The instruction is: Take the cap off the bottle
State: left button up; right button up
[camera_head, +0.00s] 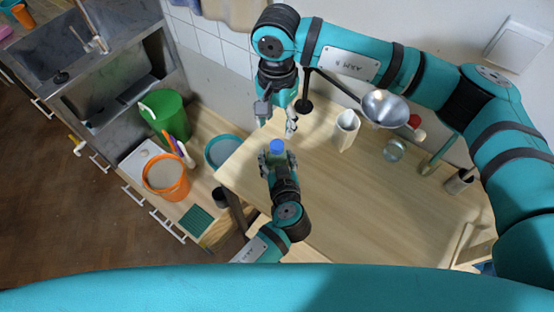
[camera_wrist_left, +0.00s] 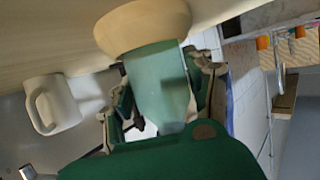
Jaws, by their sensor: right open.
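In the left wrist view, where the scene is upside down, this part (camera_wrist_left: 157,80) meets a wider beige part (camera_wrist_left: 143,25) on the table side. I cannot tell where the cap begins. My left gripper (camera_head: 277,159) has a finger against each side of the bottle, and its fingers (camera_wrist_left: 162,95) also show in the left wrist view.
On the table are a white mug (camera_head: 346,130), a glass jar (camera_head: 393,151) and a metal bowl-shaped thing (camera_head: 385,108). Left of the table are a green bin (camera_head: 166,115), an orange bucket (camera_head: 166,178) and a teal basin (camera_head: 222,151). The table's front middle is clear.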

aim_at(277, 144)
pick_arm(q)
grip_shut()
pick_arm(e)
jog(key=m, duration=0.5)
jog(key=shift+a+m, duration=0.1)
jog(key=shift+m, duration=0.3)
jog(key=m, duration=1)
jog(key=shift+m, duration=0.4)
jog(key=m, duration=0.4)
jog(key=shift+a, duration=0.1)
jog(key=m, duration=0.6)
jog(key=shift+m, duration=0.4)
jog(key=m, duration=0.8)
jog(key=shift+m, duration=0.3)
jog(key=m, duration=0.8)
jog(key=shift+d+m, duration=0.2)
jog(key=shift+m, duration=0.1)
jog(key=shift+f, duration=4.05)
